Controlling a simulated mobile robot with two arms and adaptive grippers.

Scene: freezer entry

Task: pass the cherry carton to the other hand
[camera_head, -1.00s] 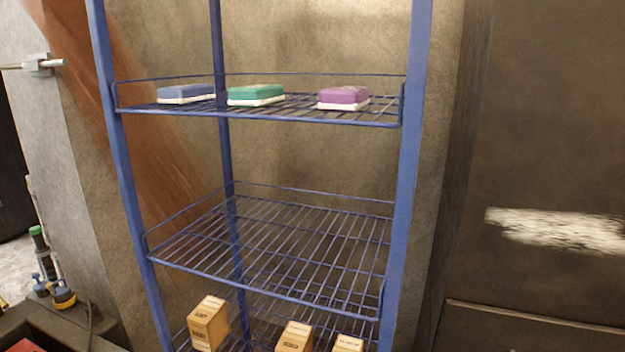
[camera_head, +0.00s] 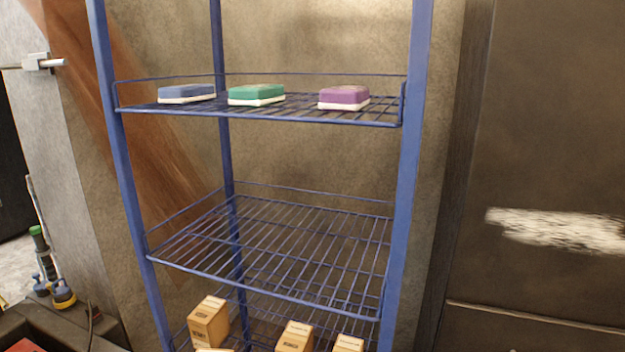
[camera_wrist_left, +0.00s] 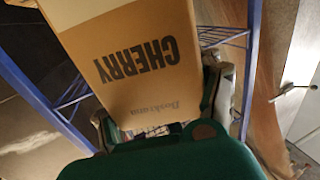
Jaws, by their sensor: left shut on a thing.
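The cherry carton (camera_wrist_left: 130,55) is a tan box with "CHERRY" printed on it, upside down in the left wrist view. My left gripper (camera_wrist_left: 162,112) is shut on it, with one dark finger at each side of the carton's near end. The carton's far end runs out of the top of that view. Neither gripper can be made out in the head view, and my right gripper shows in no view.
A blue wire rack (camera_head: 408,190) stands ahead. Its upper shelf holds blue (camera_head: 187,93), green (camera_head: 256,94) and purple (camera_head: 344,97) boxes. The middle shelf (camera_head: 275,250) is empty. Tan cartons (camera_head: 209,322) stand on the lower shelf. Tools (camera_head: 45,265) lie at left.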

